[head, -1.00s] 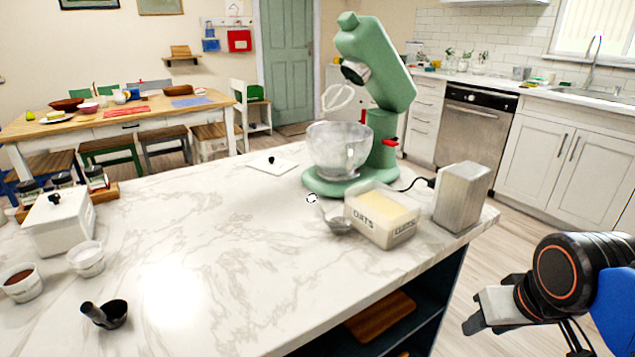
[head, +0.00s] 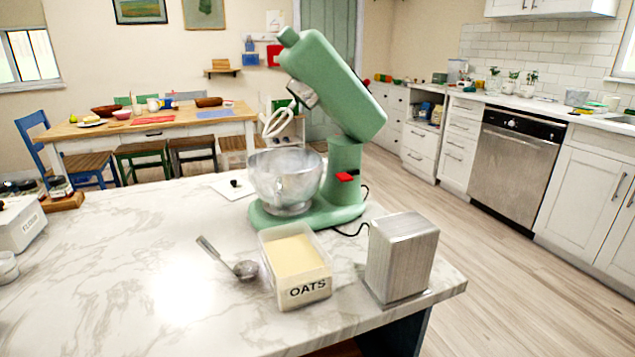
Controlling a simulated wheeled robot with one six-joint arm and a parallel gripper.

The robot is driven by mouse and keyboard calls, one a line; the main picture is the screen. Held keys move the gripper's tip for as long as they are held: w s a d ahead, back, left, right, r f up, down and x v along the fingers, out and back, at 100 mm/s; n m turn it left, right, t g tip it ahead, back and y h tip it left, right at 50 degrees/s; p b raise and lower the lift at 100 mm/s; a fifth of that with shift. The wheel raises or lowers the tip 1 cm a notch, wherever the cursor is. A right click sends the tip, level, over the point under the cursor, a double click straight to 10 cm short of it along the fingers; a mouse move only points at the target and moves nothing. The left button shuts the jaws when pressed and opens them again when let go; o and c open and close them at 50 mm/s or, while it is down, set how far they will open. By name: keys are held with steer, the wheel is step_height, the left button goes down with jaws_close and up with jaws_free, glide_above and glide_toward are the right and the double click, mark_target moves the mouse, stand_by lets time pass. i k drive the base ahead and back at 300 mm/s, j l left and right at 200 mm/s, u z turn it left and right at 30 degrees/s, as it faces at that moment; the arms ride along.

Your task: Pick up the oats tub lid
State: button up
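The oats tub (head: 304,290) is a white open box labelled OATS, with pale contents, on the marble island. A flat white square lid (head: 231,187) with a small black knob lies on the island behind it, left of the green stand mixer's bowl. The bowl hides or borders its right edge. My gripper is not in view now.
The green mixer (head: 345,160) with a tilted head and a metal bowl (head: 284,180) stands behind the tub. A metal canister (head: 400,258) is right of the tub, and a metal scoop (head: 243,268) is left of it. A flour tub (head: 20,224) sits far left. The island's left middle is clear.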

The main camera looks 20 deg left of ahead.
mark_target(234, 189)
steer(key=i+l+z, duration=0.2)
steer(key=i+l, duration=0.2)
steer(key=i+l+z, duration=0.25)
steer(key=i, duration=0.35)
steer(key=i+l+z, duration=0.2)
steer(key=i, duration=0.35)
steer(key=i+u, duration=0.9)
steer(key=i+l+u, duration=0.3)
steer(key=u, duration=0.15)
steer(key=i+u, duration=0.25)
steer(key=u, duration=0.25)
steer(key=i+u, duration=0.25)
steer(key=u, duration=0.2)
steer(key=i+l+u, duration=0.2)
steer(key=u, duration=0.3)
steer(key=i+l+u, duration=0.25)
steer(key=u, duration=0.2)
